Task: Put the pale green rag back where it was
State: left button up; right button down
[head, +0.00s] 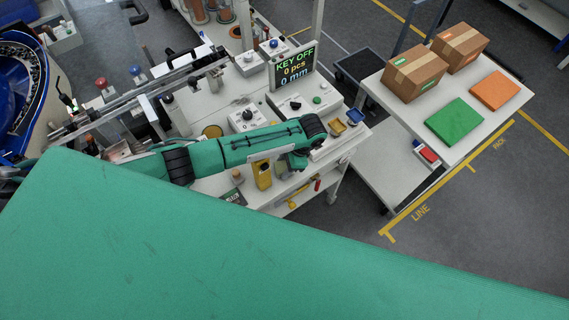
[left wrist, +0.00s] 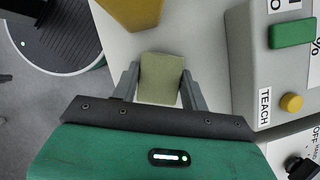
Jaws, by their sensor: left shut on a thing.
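The pale green rag (left wrist: 161,78) shows in the left wrist view as a small, flat olive-green rectangle. It is between the two grey fingers of my left gripper (left wrist: 160,72), which is shut on it. Beneath it is a pale work surface; I cannot tell whether the rag touches it. My right gripper is not in view.
A yellow holder (left wrist: 130,12) is just beyond the rag. A grey control box (left wrist: 262,65) marked TEACH stands close on the right. Two small trays (head: 346,122) are on the bench's right end. A side table (head: 405,112) holds boxes and coloured sheets.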

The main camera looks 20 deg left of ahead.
pick_arm(q)
jog(key=shift+f, duration=0.15)
jog(key=o, duration=1)
jog(key=shift+c, duration=0.2)
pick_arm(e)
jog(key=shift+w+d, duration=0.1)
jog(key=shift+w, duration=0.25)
pick_arm(q)
jog(key=shift+r, duration=0.25)
jog(key=shift+w+d+r, duration=0.1)
jog(key=shift+d+r, duration=0.05)
jog(key=shift+r, duration=0.15)
jog(key=b+v, duration=0.1)
jog(key=v, duration=1)
jog(key=shift+b, duration=0.35)
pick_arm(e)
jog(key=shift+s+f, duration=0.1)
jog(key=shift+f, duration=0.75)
